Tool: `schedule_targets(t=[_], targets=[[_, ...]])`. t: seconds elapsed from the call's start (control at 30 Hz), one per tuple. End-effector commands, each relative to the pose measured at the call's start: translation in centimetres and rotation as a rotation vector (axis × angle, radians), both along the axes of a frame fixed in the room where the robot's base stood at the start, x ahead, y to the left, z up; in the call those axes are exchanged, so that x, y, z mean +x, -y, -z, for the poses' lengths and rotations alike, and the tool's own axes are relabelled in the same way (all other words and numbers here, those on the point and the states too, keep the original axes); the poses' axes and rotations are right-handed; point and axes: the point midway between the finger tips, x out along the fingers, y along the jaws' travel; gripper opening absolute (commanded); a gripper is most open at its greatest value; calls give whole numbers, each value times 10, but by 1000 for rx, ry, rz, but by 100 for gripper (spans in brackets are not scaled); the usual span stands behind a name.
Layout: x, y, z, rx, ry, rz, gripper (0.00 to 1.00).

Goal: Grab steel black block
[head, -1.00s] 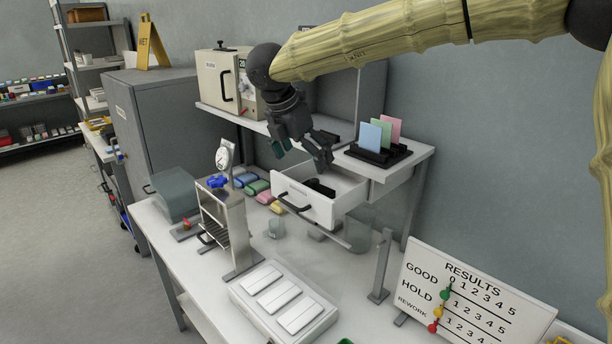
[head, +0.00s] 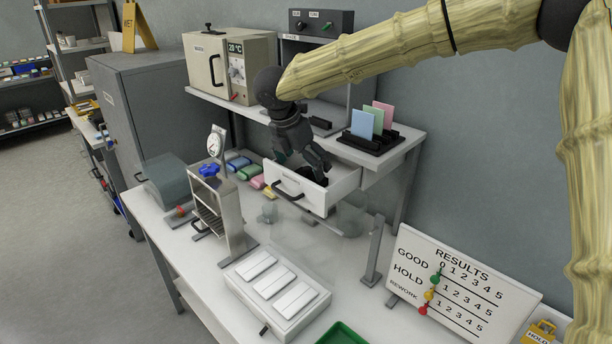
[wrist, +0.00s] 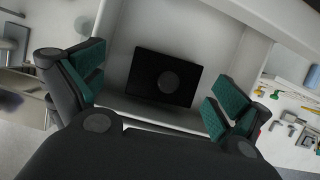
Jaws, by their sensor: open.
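The black block (wrist: 152,82) lies flat in the open white drawer (wrist: 222,62); it is a dark rectangle with a round feature on top. In the head view the drawer (head: 302,200) is pulled out under the shelf, and the block is mostly hidden by my gripper. My gripper (head: 308,174) points down into the drawer opening. In the wrist view my gripper (wrist: 155,95) is open, with its green-padded fingers on either side of the block and apart from it. The gap in height between the fingertips and the block is hard to tell.
Above the drawer, a shelf (head: 408,146) holds a black rack (head: 368,148) with coloured cards and a beige oven (head: 215,68). Below, the bench carries a white tray (head: 310,318), a metal stand (head: 225,225) and coloured packs (head: 248,172). A results board (head: 450,275) stands at right.

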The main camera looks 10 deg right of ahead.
Motion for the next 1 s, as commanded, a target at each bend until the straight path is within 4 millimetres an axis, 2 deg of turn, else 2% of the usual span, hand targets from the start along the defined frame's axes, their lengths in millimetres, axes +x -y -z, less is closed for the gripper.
schedule_targets(t=[0.2,0.43,0.83,1.0], targets=[[4,8,19,0,0,-1,100],[8,8,24,0,-2,-1,98],[7,8,22,0,0,-1,25],[8,8,21,1,1,-1,25]])
